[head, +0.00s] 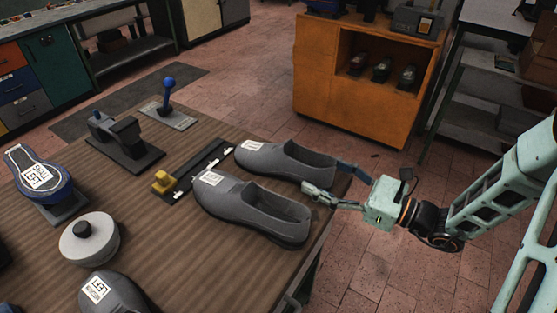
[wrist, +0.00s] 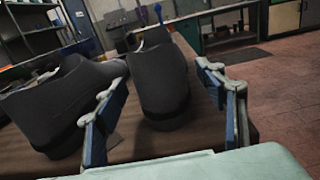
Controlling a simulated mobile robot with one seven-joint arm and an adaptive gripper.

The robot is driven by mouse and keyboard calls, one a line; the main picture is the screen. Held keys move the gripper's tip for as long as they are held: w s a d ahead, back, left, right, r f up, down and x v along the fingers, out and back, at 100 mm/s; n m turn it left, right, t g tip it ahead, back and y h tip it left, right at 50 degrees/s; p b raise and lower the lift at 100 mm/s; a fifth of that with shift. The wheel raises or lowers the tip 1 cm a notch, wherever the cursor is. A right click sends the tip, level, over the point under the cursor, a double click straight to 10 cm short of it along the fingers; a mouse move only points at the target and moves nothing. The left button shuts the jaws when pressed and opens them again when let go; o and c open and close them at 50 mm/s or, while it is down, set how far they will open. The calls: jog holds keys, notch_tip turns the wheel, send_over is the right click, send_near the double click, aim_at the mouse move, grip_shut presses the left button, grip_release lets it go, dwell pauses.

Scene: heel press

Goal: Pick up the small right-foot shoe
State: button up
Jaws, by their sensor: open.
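Two grey slip-on shoes with white labels on their toes lie side by side at the table's right edge, heels toward my gripper. The far grey shoe (head: 285,158) looks the smaller; I cannot tell for certain which foot it fits. The near grey shoe (head: 250,209) looks larger. My gripper (head: 325,176) is open at the far shoe's heel. In the wrist view, the far shoe's dark heel (wrist: 162,85) shows between the two fingers (wrist: 161,76), and the near shoe (wrist: 60,100) is left of them. I cannot tell whether either finger touches a shoe.
Another grey shoe (head: 112,292) lies at the table's near left. A black tray with a yellow piece (head: 162,182), a round pale block (head: 88,240), a blue shoe form (head: 40,177) and a blue-knobbed lever (head: 169,95) are on the table (head: 165,262). An orange cabinet (head: 345,112) stands behind.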

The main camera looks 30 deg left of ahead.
aim_at(282, 157)
jog(key=a, duration=0.6)
jog(key=shift+w+a, duration=0.2)
jog(key=shift+w, duration=0.1)
jog(key=c, duration=1.5)
